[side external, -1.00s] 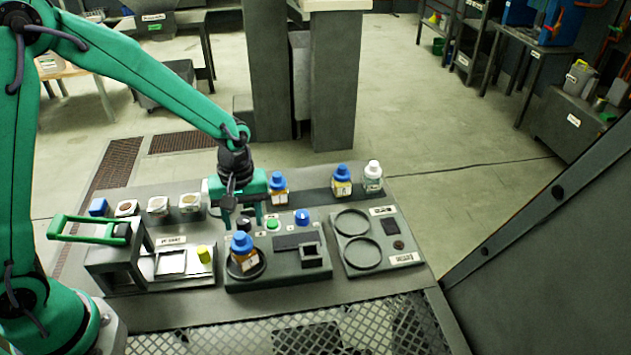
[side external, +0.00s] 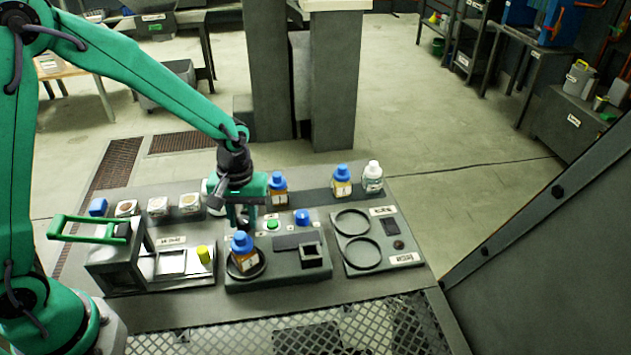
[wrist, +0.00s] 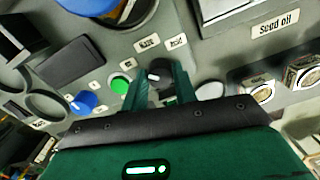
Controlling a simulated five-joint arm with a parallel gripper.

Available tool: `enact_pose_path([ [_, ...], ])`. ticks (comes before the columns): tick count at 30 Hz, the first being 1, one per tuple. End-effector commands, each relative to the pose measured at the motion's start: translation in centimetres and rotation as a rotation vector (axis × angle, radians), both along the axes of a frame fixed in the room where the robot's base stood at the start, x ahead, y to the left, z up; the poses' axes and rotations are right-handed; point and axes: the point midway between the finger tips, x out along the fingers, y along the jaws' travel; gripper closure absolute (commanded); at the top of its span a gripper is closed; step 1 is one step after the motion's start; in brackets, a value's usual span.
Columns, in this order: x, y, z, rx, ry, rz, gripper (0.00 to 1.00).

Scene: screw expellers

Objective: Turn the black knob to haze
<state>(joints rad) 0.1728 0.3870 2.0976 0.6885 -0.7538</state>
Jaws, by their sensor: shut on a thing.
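The black knob (wrist: 158,72) sits between my gripper's fingers in the wrist view, with a small pale mark on its top. Two small labels, one reading "Haze", are on the panel just beyond it. My gripper (wrist: 160,88) points down over the knob and is shut on it. In the side view my gripper (side external: 243,220) is at the back left of the middle station (side external: 285,285), and its fingers mostly hide the knob. The mark's exact direction is hard to read.
A blue-capped bottle (side external: 243,252) stands close in front of my gripper. A green button (side external: 272,225) and a blue knob (side external: 302,217) are to the right. Another blue-capped bottle (side external: 278,188) is just behind. The right station (side external: 378,245) has empty round recesses.

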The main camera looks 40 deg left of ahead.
Motion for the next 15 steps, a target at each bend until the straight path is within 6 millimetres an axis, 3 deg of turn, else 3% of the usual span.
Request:
enact_pose_path([
  [15, 0.07, -0.2, 0.04, -0.013, -0.022, -0.482, 0.95],
])
